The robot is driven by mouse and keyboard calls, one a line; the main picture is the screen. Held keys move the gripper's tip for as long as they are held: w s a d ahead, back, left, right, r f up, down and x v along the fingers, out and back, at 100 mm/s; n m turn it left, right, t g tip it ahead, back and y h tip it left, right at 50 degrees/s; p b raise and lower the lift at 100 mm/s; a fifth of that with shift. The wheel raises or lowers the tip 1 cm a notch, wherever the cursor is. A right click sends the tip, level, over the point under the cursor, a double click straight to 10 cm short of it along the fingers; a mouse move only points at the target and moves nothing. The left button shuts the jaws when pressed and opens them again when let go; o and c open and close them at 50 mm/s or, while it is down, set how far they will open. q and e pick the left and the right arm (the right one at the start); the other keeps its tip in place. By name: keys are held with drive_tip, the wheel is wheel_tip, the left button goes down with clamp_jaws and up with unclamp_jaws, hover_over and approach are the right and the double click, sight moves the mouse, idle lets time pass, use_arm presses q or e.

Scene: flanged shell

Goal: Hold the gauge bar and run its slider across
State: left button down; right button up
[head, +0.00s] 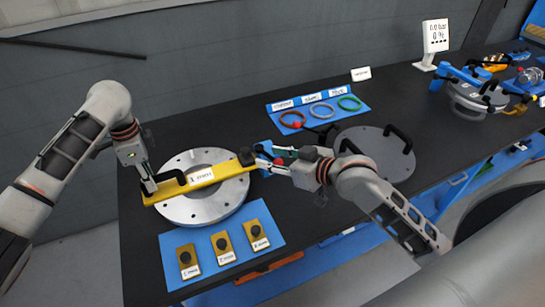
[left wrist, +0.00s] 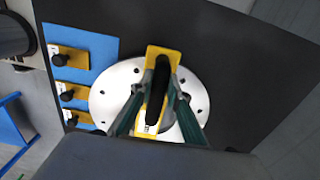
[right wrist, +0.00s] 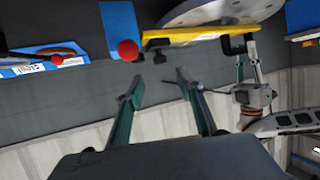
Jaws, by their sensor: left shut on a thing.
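The yellow gauge bar (head: 212,178) lies across the round grey metal flange (head: 185,212), with a white label on top. My left gripper (head: 149,187) is shut on the black handle (left wrist: 157,88) at the bar's left end; the handle sits between its fingers in the left wrist view. A black slider knob (head: 246,156) is at the bar's right end. My right gripper (right wrist: 160,82) is open and empty, a little off that end. In the right wrist view the bar (right wrist: 200,35) and dark knob (right wrist: 161,57) are beyond its fingertips.
A red ball (right wrist: 128,50) by a blue piece is close to the bar's right end. A blue mat (head: 268,254) with three yellow gauge blocks lies in front. Coloured rings rest on a blue mat (head: 345,95) behind. A grey lid (head: 378,148) with black handles is at right.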

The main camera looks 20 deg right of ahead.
use_arm(q)
drive_tip(key=c, duration=1.8)
unclamp_jaws()
drive_tip(key=shift+c, duration=0.2)
